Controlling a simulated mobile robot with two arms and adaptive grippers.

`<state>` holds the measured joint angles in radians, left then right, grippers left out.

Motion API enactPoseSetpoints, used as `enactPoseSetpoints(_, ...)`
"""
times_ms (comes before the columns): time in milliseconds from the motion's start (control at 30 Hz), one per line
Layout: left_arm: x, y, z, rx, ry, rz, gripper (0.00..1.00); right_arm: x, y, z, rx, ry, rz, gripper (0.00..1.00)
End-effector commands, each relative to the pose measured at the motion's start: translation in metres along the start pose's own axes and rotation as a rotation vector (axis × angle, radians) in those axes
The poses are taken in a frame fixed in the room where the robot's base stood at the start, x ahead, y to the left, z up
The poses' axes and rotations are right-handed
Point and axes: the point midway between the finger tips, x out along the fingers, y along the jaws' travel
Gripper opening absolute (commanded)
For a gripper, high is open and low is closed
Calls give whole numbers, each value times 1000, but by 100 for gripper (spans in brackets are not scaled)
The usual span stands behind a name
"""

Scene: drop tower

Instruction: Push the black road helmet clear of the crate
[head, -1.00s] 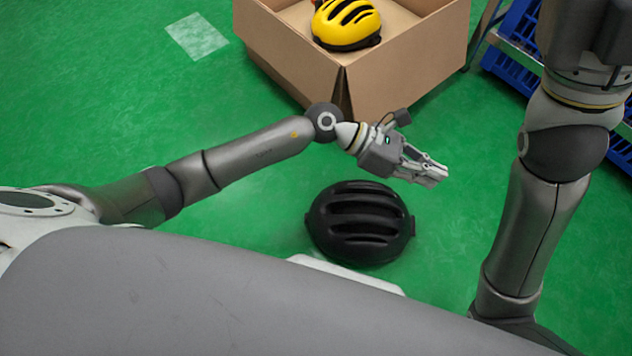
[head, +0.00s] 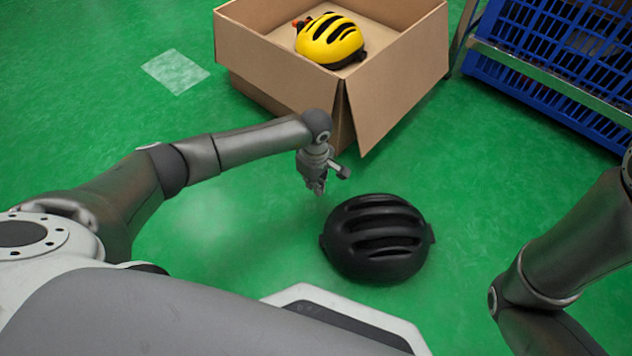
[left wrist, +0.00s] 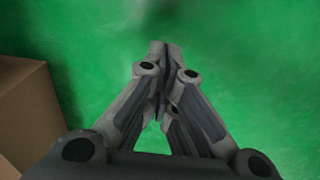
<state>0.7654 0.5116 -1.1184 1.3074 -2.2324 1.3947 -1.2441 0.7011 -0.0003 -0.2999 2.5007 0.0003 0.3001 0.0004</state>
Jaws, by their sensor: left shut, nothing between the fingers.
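The black road helmet (head: 377,239) sits on the green floor in front of the cardboard crate, dome up, apart from the crate. My left gripper (head: 319,190) is shut and empty. It points down just to the left of and behind the helmet, between it and the crate, with a small gap to the helmet in the head view. In the left wrist view the shut fingertips (left wrist: 166,45) are over green floor, and the helmet cannot be made out. The crate (head: 395,100) is open, and its wall (left wrist: 28,115) shows at the left of the wrist view. My right gripper is out of view.
A yellow helmet (head: 330,42) lies inside the crate. A blue slatted crate (head: 560,62) on a metal frame stands at the back right. A pale patch (head: 175,71) marks the floor at left. The floor right of the black helmet is clear up to my right arm.

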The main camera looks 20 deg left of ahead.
Motion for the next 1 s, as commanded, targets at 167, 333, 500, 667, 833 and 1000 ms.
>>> enactPoseSetpoints(167, 36, 0, 1, -1, -3, 1, 0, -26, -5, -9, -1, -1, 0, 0)
enactPoseSetpoints(333, 49, 2, 14, 4, -6, 5, 0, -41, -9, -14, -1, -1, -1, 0)
enactPoseSetpoints(500, 47, 1, 32, 2, -4, 2, 0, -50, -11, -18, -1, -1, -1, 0)
enactPoseSetpoints(667, 45, 1, 40, -1, -3, 2, 0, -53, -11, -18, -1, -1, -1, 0)
enactPoseSetpoints(833, 44, 1, 41, -1, -2, 2, 0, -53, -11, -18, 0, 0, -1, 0)
enactPoseSetpoints(1000, 43, 0, 41, -1, -2, 2, 0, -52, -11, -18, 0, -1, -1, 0)
